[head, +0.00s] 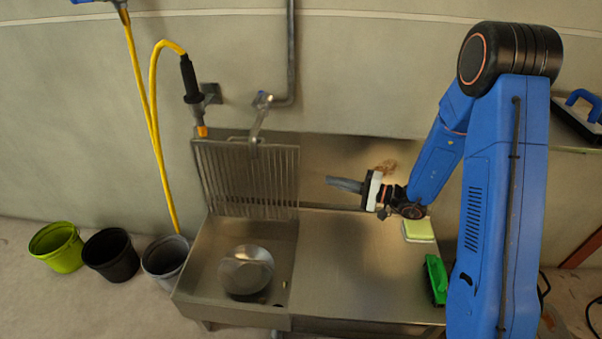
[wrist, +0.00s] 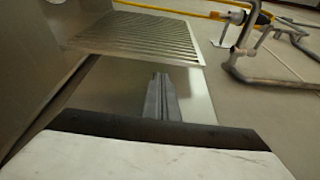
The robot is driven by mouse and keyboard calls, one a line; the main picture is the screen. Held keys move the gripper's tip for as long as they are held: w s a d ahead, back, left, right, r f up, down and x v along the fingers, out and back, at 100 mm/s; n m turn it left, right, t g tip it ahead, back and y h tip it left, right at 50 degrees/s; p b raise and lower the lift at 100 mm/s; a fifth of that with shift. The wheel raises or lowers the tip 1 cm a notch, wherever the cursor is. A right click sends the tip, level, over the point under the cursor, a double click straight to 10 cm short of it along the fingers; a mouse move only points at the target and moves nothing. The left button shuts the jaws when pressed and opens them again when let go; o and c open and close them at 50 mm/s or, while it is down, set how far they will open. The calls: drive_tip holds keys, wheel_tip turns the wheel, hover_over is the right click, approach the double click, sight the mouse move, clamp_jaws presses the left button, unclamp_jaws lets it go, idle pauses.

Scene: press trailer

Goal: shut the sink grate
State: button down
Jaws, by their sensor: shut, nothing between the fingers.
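The sink grate (head: 246,180) is a slatted metal panel that stands raised, upright against the back of the sink (head: 211,262). The sink basin under it is uncovered. The grate also shows in the wrist view (wrist: 135,35), ahead of my fingers and a little to the left. My gripper (head: 332,183) is shut and empty. It is to the right of the grate, above the steel counter, and points left toward the grate's right edge. There is a gap between the fingertips and the grate. The wrist view shows the two fingers (wrist: 161,78) together.
A round metal pan (head: 246,270) lies in the basin. The faucet (head: 260,118) and a yellow-hosed sprayer (head: 190,80) hang above the grate. A sponge (head: 418,230) and a green brush (head: 436,280) lie at the counter's right. Buckets (head: 108,254) stand left on the floor.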

drive_tip(key=w+f+x, duration=0.1)
drive_tip(key=x, duration=0.9)
drive_tip(key=shift+w+t, duration=0.15)
drive_tip(key=shift+t, duration=0.15)
